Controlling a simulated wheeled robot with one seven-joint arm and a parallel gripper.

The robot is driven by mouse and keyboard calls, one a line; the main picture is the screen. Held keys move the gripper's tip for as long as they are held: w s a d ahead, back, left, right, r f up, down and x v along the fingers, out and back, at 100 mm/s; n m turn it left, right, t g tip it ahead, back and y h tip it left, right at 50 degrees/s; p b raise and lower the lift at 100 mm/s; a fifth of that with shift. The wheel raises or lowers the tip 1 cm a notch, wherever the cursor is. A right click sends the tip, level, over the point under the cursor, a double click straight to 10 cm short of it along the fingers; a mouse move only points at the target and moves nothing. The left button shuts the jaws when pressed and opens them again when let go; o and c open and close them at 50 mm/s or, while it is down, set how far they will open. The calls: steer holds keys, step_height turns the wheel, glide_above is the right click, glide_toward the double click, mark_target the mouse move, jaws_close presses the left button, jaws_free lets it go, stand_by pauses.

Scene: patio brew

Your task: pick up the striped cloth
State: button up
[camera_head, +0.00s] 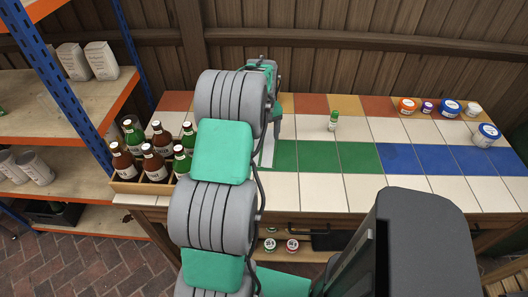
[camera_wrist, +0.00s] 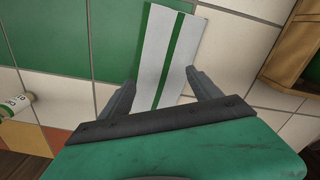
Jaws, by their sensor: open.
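The striped cloth (camera_wrist: 163,50) is white with green stripes. It lies flat on the tiled counter in the wrist view, and its near end passes between my fingers. My gripper (camera_wrist: 152,82) is open, with one finger to each side of the cloth; whether they touch the counter I cannot tell. In the head view my arm hides most of the cloth; a pale strip (camera_head: 267,152) beside the arm seems to be part of it.
A wooden crate (camera_head: 125,187) of brown and green bottles stands left of my arm. A small green-and-white container (camera_head: 333,120) stands on the counter. Several lidded tubs, one blue-lidded (camera_head: 487,135), are at the right. Shelves (camera_head: 75,118) stand at the left. The counter's middle is clear.

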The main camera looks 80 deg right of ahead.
step_height(320, 180, down, 2)
steer(key=shift+f+b, duration=0.25)
steer(key=shift+b, duration=0.15)
steer(key=shift+a+f, duration=0.1)
steer(key=c, duration=1.5)
steer(key=shift+r, duration=0.25)
jaws_close()
step_height(320, 180, up, 12)
steer(key=p, duration=0.7)
steer(key=shift+f+p, duration=0.15)
steer(key=shift+p, duration=0.15)
steer(key=shift+w, duration=0.1)
